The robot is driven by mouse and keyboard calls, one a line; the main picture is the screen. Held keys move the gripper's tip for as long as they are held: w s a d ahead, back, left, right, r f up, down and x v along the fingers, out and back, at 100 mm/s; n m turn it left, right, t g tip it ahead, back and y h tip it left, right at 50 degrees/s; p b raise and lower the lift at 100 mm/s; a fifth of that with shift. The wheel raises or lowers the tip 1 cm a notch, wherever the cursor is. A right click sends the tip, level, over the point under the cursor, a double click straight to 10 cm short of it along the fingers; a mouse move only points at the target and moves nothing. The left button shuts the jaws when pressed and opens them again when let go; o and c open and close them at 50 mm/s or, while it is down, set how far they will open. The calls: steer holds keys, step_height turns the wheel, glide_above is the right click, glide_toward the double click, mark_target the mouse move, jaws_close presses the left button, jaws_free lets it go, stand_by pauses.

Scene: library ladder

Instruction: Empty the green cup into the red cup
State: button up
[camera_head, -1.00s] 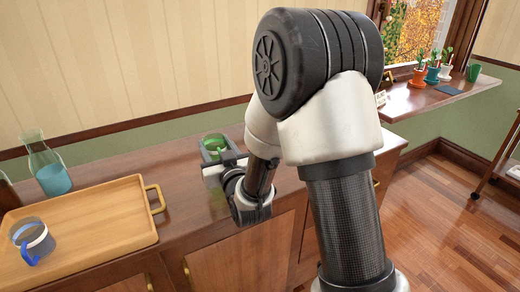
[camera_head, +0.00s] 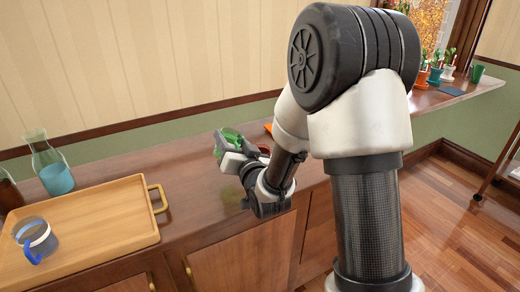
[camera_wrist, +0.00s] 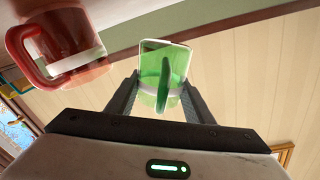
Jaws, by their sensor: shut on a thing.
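The green cup (camera_wrist: 150,52) is see-through with a pale band and a green handle. My gripper (camera_wrist: 161,84) is shut on it in the wrist view. In the head view the green cup (camera_head: 232,138) is held tilted above the cabinet top. The red cup (camera_wrist: 88,38), with a white band, is beside the green cup at the left of the wrist view, apart from it. In the head view only a sliver of the red cup (camera_head: 264,149) shows behind my arm. I cannot tell what is inside either cup.
On the cabinet top (camera_head: 195,182), a wooden tray (camera_head: 95,205) holds a blue-handled mug (camera_head: 38,238). A carafe of blue liquid (camera_head: 52,168) stands behind it. An orange item (camera_head: 268,128) is partly hidden by my arm. Bare wood lies between tray and gripper.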

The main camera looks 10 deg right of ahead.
mark_target(242, 137)
steer(key=shift+w+d+r+m, duration=0.1)
steer(key=shift+d+r+m, duration=0.15)
steer(key=shift+r+m, duration=0.1)
steer(key=shift+w+d+r+m, duration=0.1)
steer(key=shift+d+r+m, duration=0.1)
steer(key=shift+d+m, duration=0.3)
steer(key=shift+w+d+r+m, duration=0.1)
steer(key=shift+d+r+m, duration=0.05)
steer(key=shift+d+m, duration=0.25)
steer(key=shift+r+m, duration=0.1)
steer(key=shift+m, duration=0.35)
steer(key=shift+d+r+m, duration=0.15)
steer(key=shift+m, duration=0.25)
steer(key=shift+d+r+m+p, duration=0.1)
steer(key=shift+r+m+p, duration=0.15)
steer(key=shift+m+p, duration=0.65)
stand_by(1.3)
steer(key=shift+w+d+f+m+p, duration=0.1)
steer(key=shift+f+m+p, duration=0.4)
steer(key=shift+m, duration=0.3)
stand_by(1.7)
steer(key=shift+r+m+p, duration=0.1)
steer(key=shift+m+p, duration=0.3)
steer(key=shift+p, duration=0.05)
stand_by(0.8)
